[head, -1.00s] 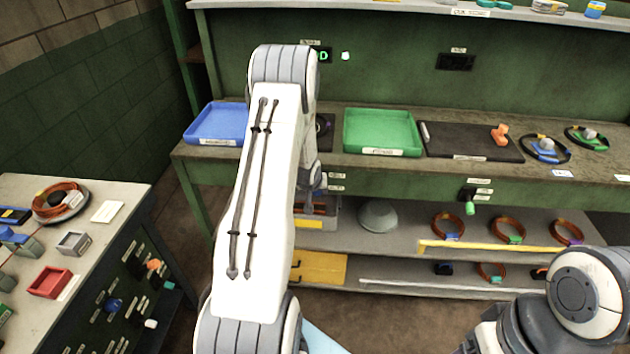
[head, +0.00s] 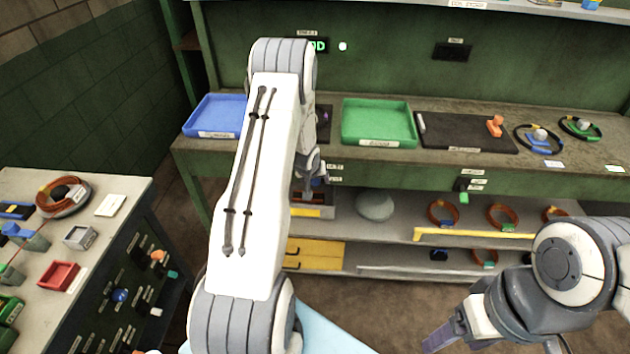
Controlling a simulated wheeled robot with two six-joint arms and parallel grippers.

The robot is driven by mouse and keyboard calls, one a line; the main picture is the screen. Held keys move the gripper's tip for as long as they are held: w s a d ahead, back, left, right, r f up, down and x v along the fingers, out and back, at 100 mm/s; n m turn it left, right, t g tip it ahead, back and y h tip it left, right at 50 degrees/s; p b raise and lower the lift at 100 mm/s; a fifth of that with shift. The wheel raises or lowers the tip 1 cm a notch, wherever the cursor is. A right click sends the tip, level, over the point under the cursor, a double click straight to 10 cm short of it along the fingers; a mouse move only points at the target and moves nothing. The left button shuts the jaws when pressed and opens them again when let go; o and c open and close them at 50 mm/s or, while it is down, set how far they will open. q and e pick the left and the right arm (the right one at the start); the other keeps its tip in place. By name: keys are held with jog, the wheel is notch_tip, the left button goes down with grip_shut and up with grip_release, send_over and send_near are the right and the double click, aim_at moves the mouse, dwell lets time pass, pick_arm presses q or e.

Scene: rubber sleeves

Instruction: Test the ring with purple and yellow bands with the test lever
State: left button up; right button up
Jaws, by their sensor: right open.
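My left arm reaches over the bench (head: 590,172), and its gripper (head: 311,180) is at the bench's front edge. The fingers are small and partly covered, so I cannot tell if they are open. A dark device (head: 323,120) behind the arm shows a small purple patch; I cannot make out a ring with purple and yellow bands there. A small lever with a green handle (head: 464,197) hangs on the bench front, beside labels; which lever it is cannot be read. My right gripper (head: 440,338) is open, low at the bottom right, over the floor.
A blue tray (head: 214,133), a green tray (head: 380,141) and a dark mat (head: 465,145) are on the bench. A display (head: 317,46) is lit green. A side table (head: 120,178) stands left.

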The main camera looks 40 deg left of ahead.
pick_arm(q)
jog(key=v, duration=1)
jog(key=shift+s+r+p, duration=0.15)
jog(key=shift+r+p, duration=0.05)
jog(key=shift+p, duration=0.15)
dwell(0.5)
